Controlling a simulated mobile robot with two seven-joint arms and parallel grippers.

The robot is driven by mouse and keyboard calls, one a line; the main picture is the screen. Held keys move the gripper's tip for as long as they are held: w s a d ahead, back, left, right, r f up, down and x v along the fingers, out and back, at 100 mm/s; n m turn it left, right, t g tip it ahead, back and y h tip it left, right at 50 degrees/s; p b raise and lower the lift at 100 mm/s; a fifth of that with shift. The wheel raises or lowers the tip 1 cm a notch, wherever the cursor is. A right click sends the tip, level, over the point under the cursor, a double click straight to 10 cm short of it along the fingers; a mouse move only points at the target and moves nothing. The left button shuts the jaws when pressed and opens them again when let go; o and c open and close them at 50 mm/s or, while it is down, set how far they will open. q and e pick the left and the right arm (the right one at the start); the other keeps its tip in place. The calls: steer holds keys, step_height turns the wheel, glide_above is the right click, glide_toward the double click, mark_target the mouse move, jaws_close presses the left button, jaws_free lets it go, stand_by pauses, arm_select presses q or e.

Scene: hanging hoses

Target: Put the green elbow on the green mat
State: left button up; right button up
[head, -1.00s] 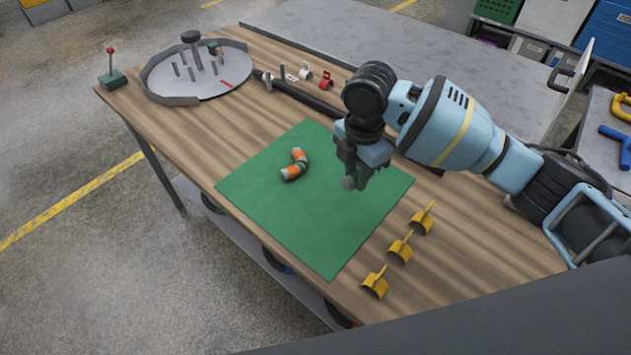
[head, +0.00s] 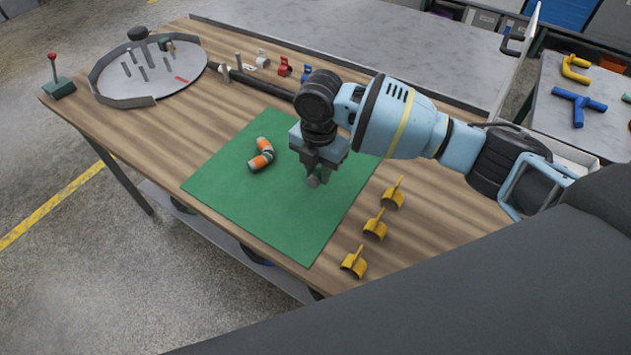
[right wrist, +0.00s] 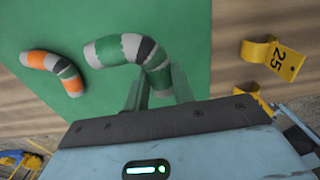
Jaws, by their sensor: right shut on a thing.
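The green elbow (right wrist: 129,49), a bent hose piece with grey and black bands, shows in the right wrist view with one end between the fingers. My right gripper (head: 316,179) is shut on it, over the right part of the green mat (head: 225,190). In the head view the gripper hides most of the elbow, and I cannot tell whether it touches the mat. The mat also shows in the right wrist view (right wrist: 180,20). My left gripper is not in view.
An orange elbow (head: 261,155) lies on the mat, left of my right gripper. Several yellow clips (head: 375,225) stand on the wooden table right of the mat. A round grey tray with pegs (head: 117,83) and a black hose (head: 262,84) are farther back. The mat's front part is clear.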

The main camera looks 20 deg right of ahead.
mark_target(318, 193)
steer(key=shift+f, duration=2.4)
steer(key=shift+f, duration=0.1)
steer(key=o, duration=1)
step_height(318, 193, up, 12)
steer(key=shift+r+p, duration=0.1)
steer(key=shift+p, duration=0.2)
